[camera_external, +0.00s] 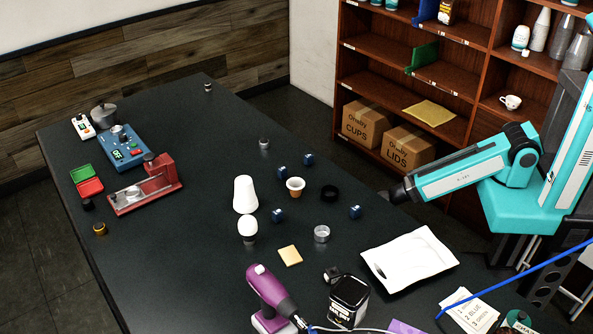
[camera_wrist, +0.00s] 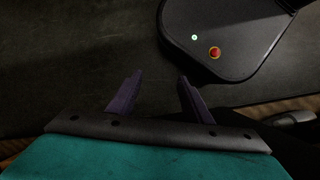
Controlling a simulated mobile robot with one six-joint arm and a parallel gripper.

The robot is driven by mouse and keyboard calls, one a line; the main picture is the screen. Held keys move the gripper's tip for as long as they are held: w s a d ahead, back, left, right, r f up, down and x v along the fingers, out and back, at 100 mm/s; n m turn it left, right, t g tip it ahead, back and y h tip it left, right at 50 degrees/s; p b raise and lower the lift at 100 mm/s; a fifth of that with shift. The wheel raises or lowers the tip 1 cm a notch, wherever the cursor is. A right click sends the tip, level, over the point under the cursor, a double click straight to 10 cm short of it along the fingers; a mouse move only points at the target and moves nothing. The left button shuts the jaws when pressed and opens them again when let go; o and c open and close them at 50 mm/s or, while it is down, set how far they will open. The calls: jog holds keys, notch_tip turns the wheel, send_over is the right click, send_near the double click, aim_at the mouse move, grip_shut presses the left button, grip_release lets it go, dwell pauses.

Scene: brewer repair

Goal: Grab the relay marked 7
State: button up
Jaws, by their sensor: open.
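Several small dark blue blocks that look like relays stand on the black table. One relay (camera_external: 283,172) and another relay (camera_external: 309,159) are near the middle, by a small orange-and-white cup. A third relay (camera_external: 278,215) is beside a white bulb-like piece, and one more relay (camera_external: 355,212) is nearest my arm. Their markings are too small to read, so I cannot tell which is 7. My gripper (camera_external: 388,197) is at the table's right edge, above and right of the nearest relay. In the wrist view my gripper (camera_wrist: 155,85) has its fingers apart and empty; no relay shows there.
The black table (camera_external: 190,255) has bare room at its left front. Near the relays are a black ring (camera_external: 330,193), a clear jar (camera_external: 321,234), a white cone (camera_external: 245,194) and a white pouch (camera_external: 410,260). Shelves (camera_external: 440,75) stand behind.

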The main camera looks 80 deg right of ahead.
jog(key=w+d+r+n+t+h+p, duration=0.1)
jog(key=w+d+r+n+t+h, duration=0.2)
jog(key=w+r, duration=0.65)
jog(key=w+d+r+n+t+h+p, duration=0.1)
jog(key=w+d+r+n, duration=0.4)
jog(key=r, duration=0.8)
jog(key=w+a+r+n+t+h, duration=0.1)
jog(key=w+a+r+n+t, duration=0.2)
jog(key=r, duration=0.4)
jog(key=w+a+r+n+h, duration=0.2)
jog(key=w+a+r+n, duration=0.15)
jog(key=r, duration=0.25)
jog(key=n+t+b, duration=0.6)
jog(key=n+b, duration=0.1)
send_near(310, 159)
jog(key=v, duration=0.3)
jog(key=shift+s+d, duration=0.15)
jog(key=shift+d, duration=0.05)
jog(key=shift+a+r, duration=0.15)
jog(key=shift+r, duration=0.1)
jog(key=p+x, duration=0.1)
jog(key=x, duration=0.7)
jog(key=shift+a, duration=0.15)
jog(key=shift+w+d+f, duration=0.25)
jog(key=shift+w+d, duration=0.05)
jog(key=shift+w, duration=0.05)
